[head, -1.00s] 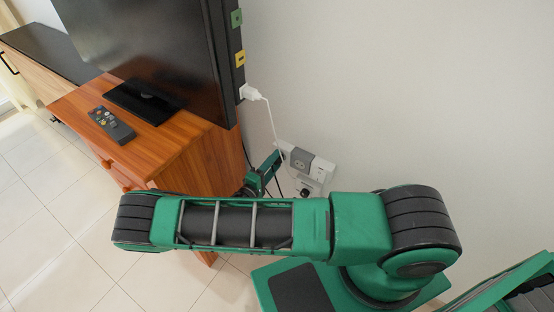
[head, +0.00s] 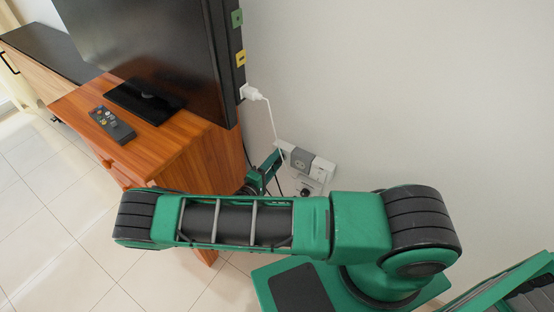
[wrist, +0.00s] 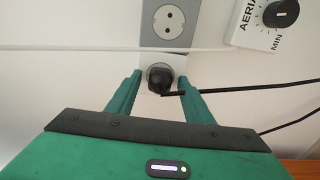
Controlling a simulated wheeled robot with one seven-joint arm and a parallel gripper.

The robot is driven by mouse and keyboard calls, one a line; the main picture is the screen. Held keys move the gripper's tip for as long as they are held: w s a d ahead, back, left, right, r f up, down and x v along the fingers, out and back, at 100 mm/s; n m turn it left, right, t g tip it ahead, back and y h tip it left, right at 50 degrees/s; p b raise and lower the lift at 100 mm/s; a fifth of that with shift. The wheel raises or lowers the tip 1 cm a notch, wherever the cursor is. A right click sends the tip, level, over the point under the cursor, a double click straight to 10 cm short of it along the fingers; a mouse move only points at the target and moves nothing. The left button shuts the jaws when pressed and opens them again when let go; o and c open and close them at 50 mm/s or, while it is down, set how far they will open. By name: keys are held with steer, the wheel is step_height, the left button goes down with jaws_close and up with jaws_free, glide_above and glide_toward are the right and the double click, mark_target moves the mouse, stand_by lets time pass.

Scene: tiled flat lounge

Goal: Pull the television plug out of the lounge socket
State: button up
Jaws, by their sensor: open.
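A black plug (wrist: 160,80) sits in a round socket (wrist: 154,68) on the wall, seen in the wrist view. Its black cable leaves to the right.
A grey socket (wrist: 163,20) is above the plug, and a white box with an aerial dial (wrist: 281,14) is at upper right. A white cable (wrist: 90,50) crosses between. The wooden cabinet (head: 160,150) holds a remote (head: 112,124). Tiled floor (head: 50,240) is clear at left.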

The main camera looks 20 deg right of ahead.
mark_target(275, 163)
stand_by(0.3)
jaws_close()
steer(key=shift+v, duration=2.95)
